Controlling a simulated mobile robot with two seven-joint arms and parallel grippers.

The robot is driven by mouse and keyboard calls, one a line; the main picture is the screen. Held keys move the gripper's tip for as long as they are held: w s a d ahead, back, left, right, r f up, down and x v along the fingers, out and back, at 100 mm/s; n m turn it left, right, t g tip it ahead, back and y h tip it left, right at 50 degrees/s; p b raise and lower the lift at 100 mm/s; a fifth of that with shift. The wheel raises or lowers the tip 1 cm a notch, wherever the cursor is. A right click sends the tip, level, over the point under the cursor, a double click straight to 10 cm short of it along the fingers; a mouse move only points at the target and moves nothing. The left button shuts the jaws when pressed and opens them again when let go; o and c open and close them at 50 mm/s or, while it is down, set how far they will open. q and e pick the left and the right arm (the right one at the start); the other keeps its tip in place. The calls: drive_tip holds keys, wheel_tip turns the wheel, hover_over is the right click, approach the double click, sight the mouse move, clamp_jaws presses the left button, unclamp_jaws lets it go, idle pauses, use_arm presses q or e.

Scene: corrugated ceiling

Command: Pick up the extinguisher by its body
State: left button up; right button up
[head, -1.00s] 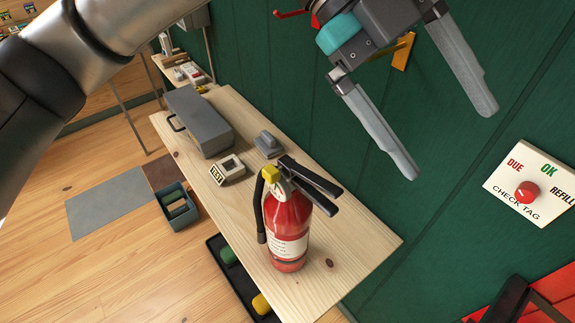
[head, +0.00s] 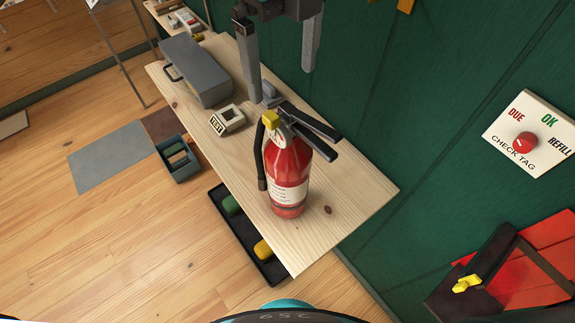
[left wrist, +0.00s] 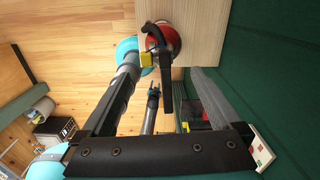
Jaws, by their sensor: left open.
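The red fire extinguisher (head: 288,172) stands upright on the wooden bench, with a white label, black handle levers, a yellow part at the top and a black hose on its left. My left gripper (head: 282,86) is open and empty, fingers pointing down, above and behind the extinguisher, apart from it. In the left wrist view the extinguisher (left wrist: 168,36) shows from above, beyond the gap between the open fingers (left wrist: 162,72); its handle hides part of the body. A small dark end piece in that view may be my right gripper (left wrist: 153,92); its jaw state is unclear.
The bench (head: 345,190) holds a grey toolbox (head: 196,70), a TEST block (head: 228,120) and a small grey object (head: 268,94). A black tray (head: 240,228) lies below its front edge. The green wall (head: 420,110) with a check-tag sign (head: 530,135) stands close behind.

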sight(279, 105)
use_arm(q)
drive_tip(key=f, duration=0.1)
drive_tip(key=f+p, duration=0.1)
drive_tip(key=f, duration=0.3)
drive_tip(key=shift+s+a+f, duration=0.25)
drive_tip(key=shift+a, duration=0.1)
drive_tip(key=shift+f, duration=0.4)
drive_tip(key=shift+d, duration=0.1)
